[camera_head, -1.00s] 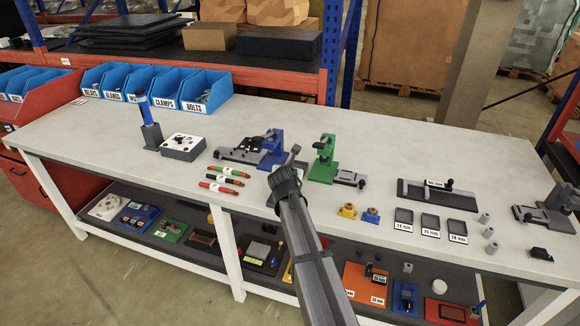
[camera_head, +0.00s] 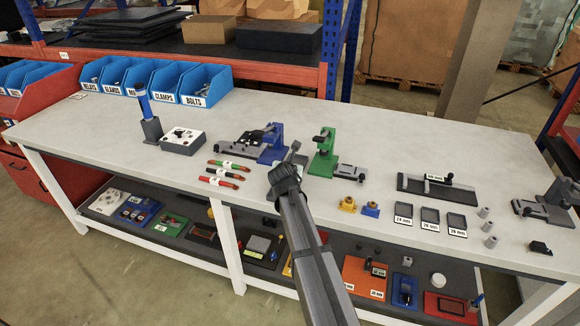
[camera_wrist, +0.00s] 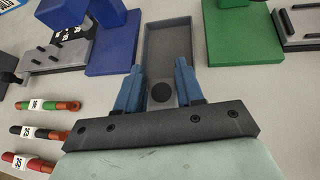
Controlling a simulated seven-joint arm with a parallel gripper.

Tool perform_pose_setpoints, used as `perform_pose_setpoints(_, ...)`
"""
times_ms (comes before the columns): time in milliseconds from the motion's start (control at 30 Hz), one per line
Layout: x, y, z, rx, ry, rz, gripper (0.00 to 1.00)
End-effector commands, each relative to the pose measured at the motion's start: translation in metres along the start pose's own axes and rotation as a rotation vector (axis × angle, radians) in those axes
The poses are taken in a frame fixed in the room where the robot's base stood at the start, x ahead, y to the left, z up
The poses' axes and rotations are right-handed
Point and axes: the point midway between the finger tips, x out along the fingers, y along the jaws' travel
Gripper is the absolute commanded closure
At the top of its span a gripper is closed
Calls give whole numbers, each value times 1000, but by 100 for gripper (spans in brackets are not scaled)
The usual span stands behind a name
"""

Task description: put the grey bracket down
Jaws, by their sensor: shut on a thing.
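In the head view the bracket (camera_head: 294,148) shows as a small grey piece just beyond my gripper (camera_head: 284,170), over the bench between the blue fixture and the green fixture. I cannot tell whether its underside touches the bench top.
The blue fixture (camera_head: 271,146) stands left of the bracket and the green fixture (camera_head: 322,155) right. Several red, green and black cylinders (camera_head: 222,181) lie to the left. Yellow and blue small parts (camera_head: 348,204) sit right. The bench top (camera_head: 400,140) is clear behind the green fixture.

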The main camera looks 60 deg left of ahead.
Motion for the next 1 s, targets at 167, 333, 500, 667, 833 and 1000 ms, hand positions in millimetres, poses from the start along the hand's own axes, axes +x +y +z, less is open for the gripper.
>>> perform_pose_setpoints(167, 2, 0, -2, 0, -1, 0, 100)
perform_pose_setpoints(333, 2, 0, -2, 0, -1, 0, 50)
perform_pose_setpoints(500, 2, 0, -3, -1, 0, 0, 33)
perform_pose_setpoints(667, 2, -1, -3, -1, 0, -1, 33)
perform_pose_setpoints(833, 1, -2, -3, -1, 2, -3, 33)
perform_pose_setpoints(1000, -14, -2, -4, -1, 1, -3, 33)
